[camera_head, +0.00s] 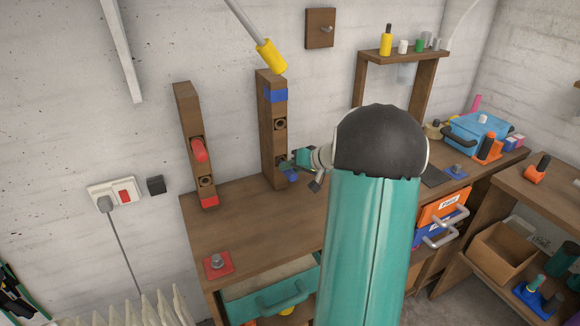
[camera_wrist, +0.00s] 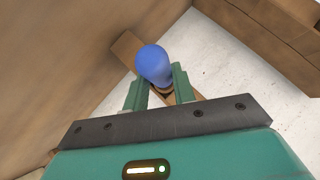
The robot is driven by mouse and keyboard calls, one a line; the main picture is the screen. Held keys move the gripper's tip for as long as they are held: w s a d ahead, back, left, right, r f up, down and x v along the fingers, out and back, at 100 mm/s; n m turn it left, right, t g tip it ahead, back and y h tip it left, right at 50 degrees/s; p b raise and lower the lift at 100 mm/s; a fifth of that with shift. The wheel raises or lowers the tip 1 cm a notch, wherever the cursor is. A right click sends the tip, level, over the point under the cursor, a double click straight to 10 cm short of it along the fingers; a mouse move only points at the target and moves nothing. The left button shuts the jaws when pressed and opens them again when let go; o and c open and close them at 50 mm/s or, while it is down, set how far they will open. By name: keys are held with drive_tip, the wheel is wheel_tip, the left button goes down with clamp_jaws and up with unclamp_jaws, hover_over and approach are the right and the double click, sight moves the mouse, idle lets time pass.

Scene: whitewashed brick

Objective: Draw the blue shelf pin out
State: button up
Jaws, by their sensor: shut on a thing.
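The blue shelf pin (camera_wrist: 153,62) shows its rounded head between the two green fingers in the wrist view. My gripper (camera_wrist: 160,80) is shut on it. In the head view, my gripper (camera_head: 298,162) is at the lower part of the right wooden post (camera_head: 267,150), and a bit of blue (camera_head: 291,176) shows just under the fingers. This post has a blue band (camera_head: 275,95) near its top and an empty-looking dark hole (camera_head: 280,124) below that. The pin's shank is hidden, and I cannot tell how deep it sits in the post.
The left post (camera_head: 187,115) holds a red pin (camera_head: 198,150) above a hole and a red band. Both posts stand on the wooden bench (camera_head: 260,220). A yellow-ended rod (camera_head: 271,55) hangs just above the right post. My arm hides part of the bench.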

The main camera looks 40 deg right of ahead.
sight(293, 179)
drive_tip(key=shift+s+a, duration=0.25)
drive_tip(key=shift+s, duration=0.65)
drive_tip(key=shift+s+a, duration=0.25)
drive_tip(key=shift+s, duration=0.65)
drive_tip(key=shift+s+a, duration=0.25)
drive_tip(key=shift+s, duration=0.65)
drive_tip(key=shift+r, duration=0.1)
wheel_tip(293, 179, up, 8)
idle(0.3)
